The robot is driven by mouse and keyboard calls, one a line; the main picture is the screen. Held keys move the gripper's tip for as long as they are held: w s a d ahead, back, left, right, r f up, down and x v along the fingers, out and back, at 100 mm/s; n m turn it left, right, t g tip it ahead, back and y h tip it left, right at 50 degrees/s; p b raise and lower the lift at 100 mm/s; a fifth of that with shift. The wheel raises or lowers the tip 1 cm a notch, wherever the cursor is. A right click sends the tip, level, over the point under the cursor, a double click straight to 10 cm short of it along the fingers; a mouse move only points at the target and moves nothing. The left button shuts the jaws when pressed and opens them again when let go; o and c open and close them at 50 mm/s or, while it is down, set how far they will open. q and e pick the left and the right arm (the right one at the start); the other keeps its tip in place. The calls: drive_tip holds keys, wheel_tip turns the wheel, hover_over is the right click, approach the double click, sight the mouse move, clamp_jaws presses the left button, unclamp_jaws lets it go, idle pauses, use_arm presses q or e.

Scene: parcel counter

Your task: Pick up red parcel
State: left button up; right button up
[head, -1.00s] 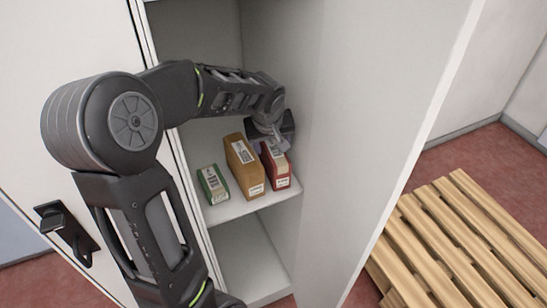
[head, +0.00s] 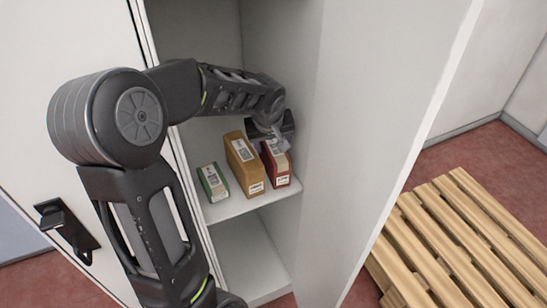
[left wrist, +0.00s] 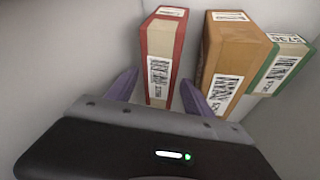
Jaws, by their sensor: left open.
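The red parcel (head: 277,166) stands on the cabinet shelf, at the right end of a row of parcels. It has a white label on its top and one on its front. In the left wrist view the red parcel (left wrist: 163,58) stands upright between the fingertips. My left gripper (head: 272,140) is at the red parcel's upper rear part in the head view. In the left wrist view my left gripper (left wrist: 160,90) is open, one finger on each side of the parcel. Whether the fingers touch it, I cannot tell. My right gripper does not show.
A brown parcel (head: 243,160) stands close to the red one, with a narrow gap holding one finger. A green parcel (head: 212,183) is further left on the shelf (head: 240,207). The cabinet side wall (head: 345,120) is close on the right. A wooden pallet (head: 460,235) lies outside.

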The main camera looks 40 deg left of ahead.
use_arm(q)
drive_tip(key=shift+f+b, duration=0.2)
drive_tip(key=shift+b, duration=0.15)
idle(0.5)
clamp_jaws()
idle(0.5)
